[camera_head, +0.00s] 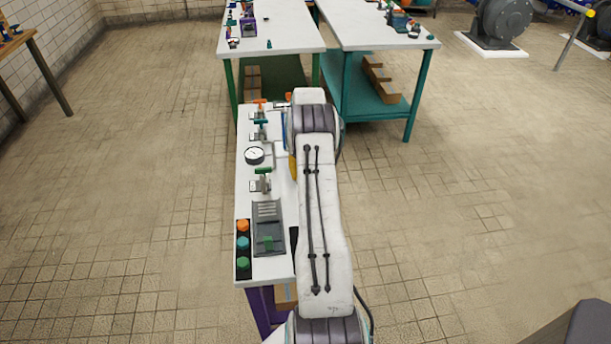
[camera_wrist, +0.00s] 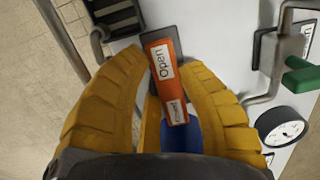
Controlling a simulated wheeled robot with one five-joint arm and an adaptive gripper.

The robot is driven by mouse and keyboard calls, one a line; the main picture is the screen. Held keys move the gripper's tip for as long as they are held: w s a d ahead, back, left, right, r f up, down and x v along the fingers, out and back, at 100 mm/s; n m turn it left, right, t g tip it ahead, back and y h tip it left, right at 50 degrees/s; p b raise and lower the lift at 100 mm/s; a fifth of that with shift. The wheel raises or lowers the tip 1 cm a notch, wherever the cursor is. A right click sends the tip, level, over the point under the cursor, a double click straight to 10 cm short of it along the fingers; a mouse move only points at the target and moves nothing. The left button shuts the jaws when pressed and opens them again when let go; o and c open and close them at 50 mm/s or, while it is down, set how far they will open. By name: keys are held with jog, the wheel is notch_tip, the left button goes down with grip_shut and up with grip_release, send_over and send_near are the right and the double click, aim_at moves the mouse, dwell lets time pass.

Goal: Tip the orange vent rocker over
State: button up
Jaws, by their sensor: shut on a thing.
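The orange vent rocker (camera_wrist: 164,62) shows in the wrist view between my two yellow fingers. My gripper (camera_wrist: 154,66) is shut on the rocker, with one finger at each side. In the head view my arm hides the rocker, and only a small yellow bit shows beside the arm, probably a finger.
A round gauge (camera_head: 254,155) stands on the white bench, left of my arm; it also shows in the wrist view (camera_wrist: 284,128) near a green handle (camera_wrist: 302,76) and grey pipe. Orange, teal and green buttons (camera_head: 243,243) line the near end. The floor right of the bench is clear.

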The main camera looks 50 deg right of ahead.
dwell(0.5)
jog(key=o, duration=1.2)
jog(key=shift+r, duration=0.1)
notch_tip(320, 180, up, 12)
jog(key=w+d, duration=0.1)
jog(key=shift+f, duration=0.2)
jog(key=shift+w, duration=0.1)
